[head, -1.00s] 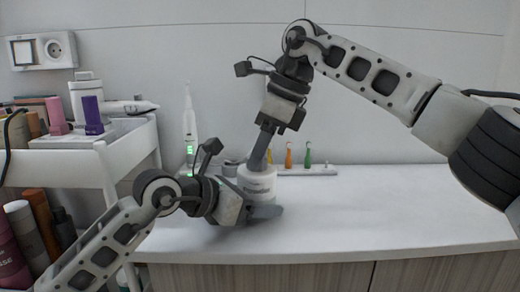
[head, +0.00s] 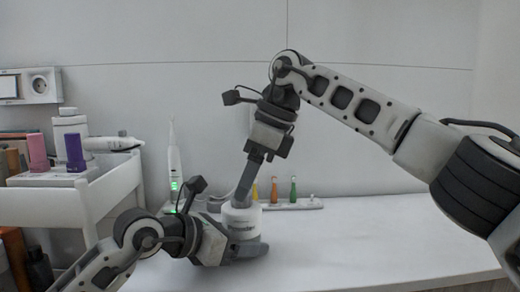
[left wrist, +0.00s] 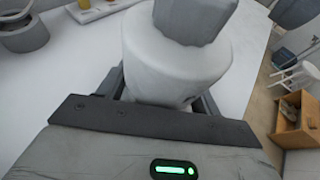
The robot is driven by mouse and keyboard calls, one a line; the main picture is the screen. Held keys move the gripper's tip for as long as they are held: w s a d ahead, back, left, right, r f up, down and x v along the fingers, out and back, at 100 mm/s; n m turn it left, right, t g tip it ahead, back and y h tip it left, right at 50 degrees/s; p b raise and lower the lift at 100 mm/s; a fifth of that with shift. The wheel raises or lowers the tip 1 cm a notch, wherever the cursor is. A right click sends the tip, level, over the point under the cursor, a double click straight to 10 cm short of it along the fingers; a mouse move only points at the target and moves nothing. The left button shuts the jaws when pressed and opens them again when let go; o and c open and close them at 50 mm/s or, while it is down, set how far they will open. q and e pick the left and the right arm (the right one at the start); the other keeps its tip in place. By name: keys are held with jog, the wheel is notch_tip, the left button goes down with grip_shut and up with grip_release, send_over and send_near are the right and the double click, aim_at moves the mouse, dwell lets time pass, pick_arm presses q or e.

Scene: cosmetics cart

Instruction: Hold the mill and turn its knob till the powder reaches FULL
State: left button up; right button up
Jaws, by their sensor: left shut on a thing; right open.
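The mill, a white cylinder (head: 241,218) with lettering too small to read, stands upright on the white counter. My left gripper (head: 248,249) is shut on its lower part from the left; the near finger covers its base. My right gripper (head: 240,196) is open, pointing down at the mill's top. Its fingers hide the knob in the head view, so contact there cannot be told. No powder level or FULL mark is readable.
A low white rack (head: 308,203) with small coloured pieces is behind right. A white cart (head: 125,183) with cosmetics is at left. The counter's right side (head: 400,235) is clear.

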jog(key=v, duration=1)
jog(key=shift+r, duration=0.15)
dwell(0.5)
pick_arm(q)
jog(key=o, duration=1.3)
pick_arm(e)
jog(key=shift+d, duration=0.1)
